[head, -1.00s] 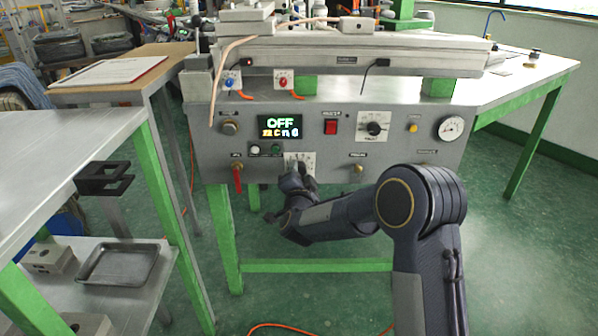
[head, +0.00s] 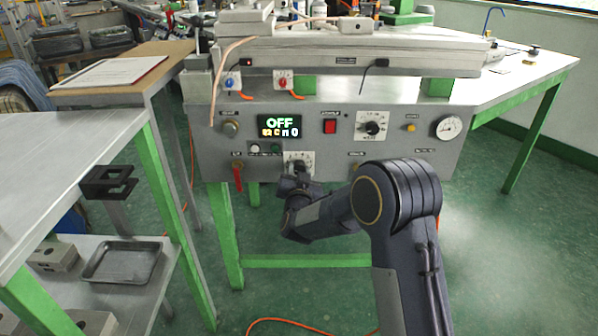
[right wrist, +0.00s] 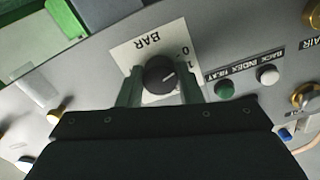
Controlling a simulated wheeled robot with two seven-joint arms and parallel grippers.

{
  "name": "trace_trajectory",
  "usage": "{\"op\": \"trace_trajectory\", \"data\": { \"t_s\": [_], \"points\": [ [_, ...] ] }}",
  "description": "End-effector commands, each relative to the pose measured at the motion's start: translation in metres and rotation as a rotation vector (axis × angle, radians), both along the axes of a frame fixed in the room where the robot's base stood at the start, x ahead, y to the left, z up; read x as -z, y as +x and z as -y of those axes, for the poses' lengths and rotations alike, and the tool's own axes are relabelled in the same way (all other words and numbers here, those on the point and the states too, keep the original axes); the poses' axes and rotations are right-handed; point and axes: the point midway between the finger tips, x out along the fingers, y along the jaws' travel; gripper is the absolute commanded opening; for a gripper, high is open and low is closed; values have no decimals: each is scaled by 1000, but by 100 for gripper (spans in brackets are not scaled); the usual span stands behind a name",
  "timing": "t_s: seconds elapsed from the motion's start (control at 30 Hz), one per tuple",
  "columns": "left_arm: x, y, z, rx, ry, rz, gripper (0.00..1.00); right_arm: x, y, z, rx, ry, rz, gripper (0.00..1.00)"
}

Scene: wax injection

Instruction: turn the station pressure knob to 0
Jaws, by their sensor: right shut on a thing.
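The station pressure knob is a round black knob (right wrist: 160,75) on a white BAR dial plate (right wrist: 133,52) in the right wrist view. Its white pointer line points to the right and slightly up, close to the figure 1; the 0 stands just above that. My right gripper (right wrist: 160,92) is shut on the knob, one finger on each side. In the head view my right gripper (head: 296,182) reaches the lower middle of the grey panel (head: 212,143), just under the dial plate (head: 308,157). The knob is mostly hidden there. My left gripper is not in view.
A display (head: 279,126) reads OFF above small digits. A second dial knob (head: 372,128), a red switch (head: 329,127), a gauge (head: 449,127) and a red-handled valve (head: 238,177) surround the work spot. Green (right wrist: 224,89) and white (right wrist: 267,75) buttons sit beside the knob.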

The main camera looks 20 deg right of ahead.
Motion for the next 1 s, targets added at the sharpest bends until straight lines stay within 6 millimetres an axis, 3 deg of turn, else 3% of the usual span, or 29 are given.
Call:
{"op": "trace_trajectory", "data": {
  "t_s": [0.4,0.43,0.57,0.87,1.0],
  "points": [
    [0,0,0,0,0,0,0,2,-1,-1,-3,-8,-8,9],
    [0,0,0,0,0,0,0,2,-1,-1,-3,-8,-8,36],
    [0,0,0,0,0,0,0,2,0,-1,-1,-8,-6,53],
    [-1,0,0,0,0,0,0,1,-1,-1,-1,-6,-4,54],
    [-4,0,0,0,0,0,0,-1,-15,-4,-2,-6,-5,54]
  ]
}}
